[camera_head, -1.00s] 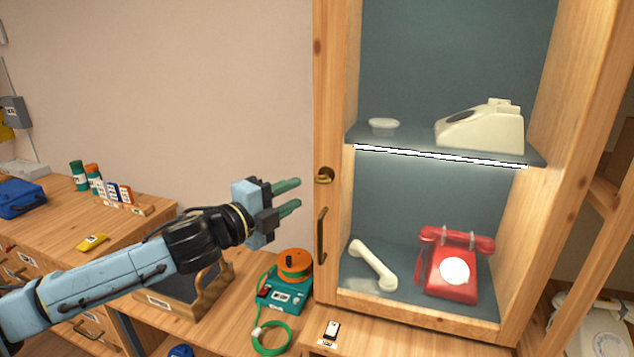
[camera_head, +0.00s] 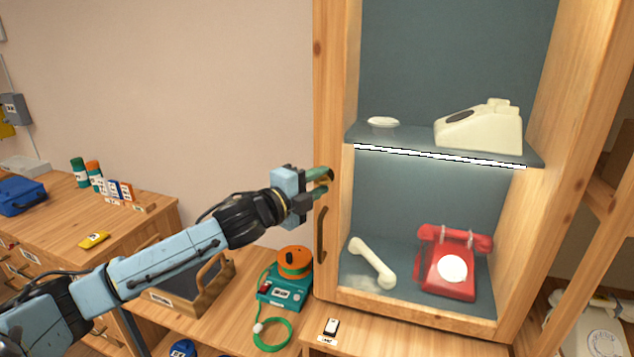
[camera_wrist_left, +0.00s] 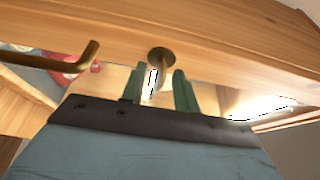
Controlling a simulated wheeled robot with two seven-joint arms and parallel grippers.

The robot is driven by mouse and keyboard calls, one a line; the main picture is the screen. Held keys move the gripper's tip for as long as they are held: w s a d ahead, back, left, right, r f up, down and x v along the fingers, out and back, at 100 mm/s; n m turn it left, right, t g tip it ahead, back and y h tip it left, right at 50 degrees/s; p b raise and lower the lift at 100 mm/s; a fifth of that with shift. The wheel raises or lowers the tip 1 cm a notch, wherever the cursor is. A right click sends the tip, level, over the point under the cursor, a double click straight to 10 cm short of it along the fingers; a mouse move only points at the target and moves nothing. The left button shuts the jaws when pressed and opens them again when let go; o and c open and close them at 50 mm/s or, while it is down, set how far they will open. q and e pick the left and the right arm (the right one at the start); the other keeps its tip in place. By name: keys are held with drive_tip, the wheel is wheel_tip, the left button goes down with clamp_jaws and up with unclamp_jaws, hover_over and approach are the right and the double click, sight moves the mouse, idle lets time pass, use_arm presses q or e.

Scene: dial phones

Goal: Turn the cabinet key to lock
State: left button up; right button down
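The brass cabinet key (camera_wrist_left: 160,60) sits in its lock plate on the left wooden upright of the cabinet (camera_head: 334,285). In the left wrist view its shank hangs between the two green fingers of my left gripper (camera_wrist_left: 158,88). The fingers stand apart, one on each side of the key, with a visible gap to it. In the head view my left gripper (camera_head: 325,177) is at lock height and its fingers hide most of the key. My right gripper is not in view.
A brass handle (camera_head: 321,235) sits below the lock, close under my left gripper; it also shows in the left wrist view (camera_wrist_left: 65,62). The cabinet holds a cream phone (camera_head: 485,130), a red phone (camera_head: 450,270) and a white handset (camera_head: 372,263). A teal device (camera_head: 285,290) stands below.

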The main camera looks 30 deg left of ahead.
use_arm(q)
clamp_jaws()
drive_tip(key=shift+f+n, duration=0.1)
drive_tip(key=shift+n, duration=0.2)
drive_tip(key=n+t+b, duration=0.1)
drive_tip(key=n+b, duration=0.1)
drive_tip(key=n, duration=0.1)
drive_tip(key=shift+f+n+t, duration=0.15)
drive_tip(key=shift+n+t, duration=0.15)
drive_tip(key=n+y, duration=0.1)
drive_tip(key=n, duration=0.1)
drive_tip(key=n+t+b, duration=0.1)
drive_tip(key=n, duration=0.2)
drive_tip(key=shift+d+t+y, duration=0.1)
drive_tip(key=shift+t+y, duration=0.2)
drive_tip(key=shift+y, duration=0.1)
drive_tip(key=n+y, duration=0.1)
drive_tip(key=n, duration=0.2)
drive_tip(key=n+t+y, duration=0.1)
drive_tip(key=n, duration=0.2)
drive_tip(key=shift+d+y, duration=0.1)
drive_tip(key=shift+y, duration=0.2)
drive_tip(key=n+y, duration=0.1)
drive_tip(key=n, duration=0.2)
drive_tip(key=n+y+p, duration=0.1)
drive_tip(key=n+y, duration=0.1)
drive_tip(key=n, duration=0.2)
drive_tip(key=shift+w+d, duration=0.1)
drive_tip(key=shift+n+y, duration=0.3)
drive_tip(key=shift+y, duration=0.1)
